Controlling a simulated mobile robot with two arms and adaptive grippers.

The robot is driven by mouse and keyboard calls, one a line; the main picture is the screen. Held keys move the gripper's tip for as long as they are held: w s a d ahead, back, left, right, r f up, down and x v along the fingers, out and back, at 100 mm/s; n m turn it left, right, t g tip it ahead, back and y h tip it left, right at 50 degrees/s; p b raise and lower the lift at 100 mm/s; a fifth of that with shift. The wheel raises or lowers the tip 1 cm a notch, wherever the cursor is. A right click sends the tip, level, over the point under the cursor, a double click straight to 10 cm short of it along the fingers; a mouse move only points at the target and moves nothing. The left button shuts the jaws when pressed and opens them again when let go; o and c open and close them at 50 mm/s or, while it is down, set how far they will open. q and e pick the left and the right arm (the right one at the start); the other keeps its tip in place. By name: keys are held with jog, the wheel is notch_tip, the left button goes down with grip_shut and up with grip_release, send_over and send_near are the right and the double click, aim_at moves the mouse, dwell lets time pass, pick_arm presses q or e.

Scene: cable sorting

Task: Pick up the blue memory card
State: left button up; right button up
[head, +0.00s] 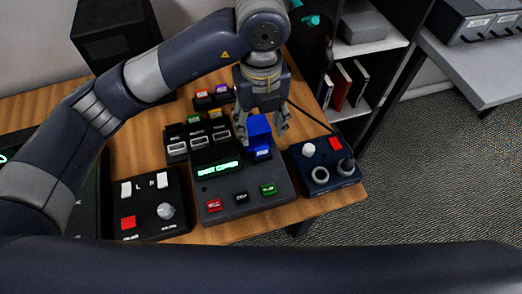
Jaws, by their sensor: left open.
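The blue memory card (259,132) stands upright in the top of the dark console with the green lit display (244,205), near its back right. My left gripper (261,137) points down over the card from behind. Its fingers are open, one on each side of the card. Whether either finger touches the card I cannot tell. My right gripper is not in view; a dark arm link of mine crosses the bottom of the picture.
A control box with a red button (128,222) stands left of the console, and a box with knobs (343,183) stands right. Small coloured cards (213,96) stand behind. A black box (113,30) is at the back left. The wooden table (225,237) ends close to the right-hand box.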

aim_at(262, 149)
pick_arm(q)
notch_tip(262, 149, down, 9)
jog(key=shift+d+f+p, duration=0.1)
jog(key=shift+d+p, duration=0.05)
jog(key=shift+p, duration=0.2)
jog(key=c, duration=0.9)
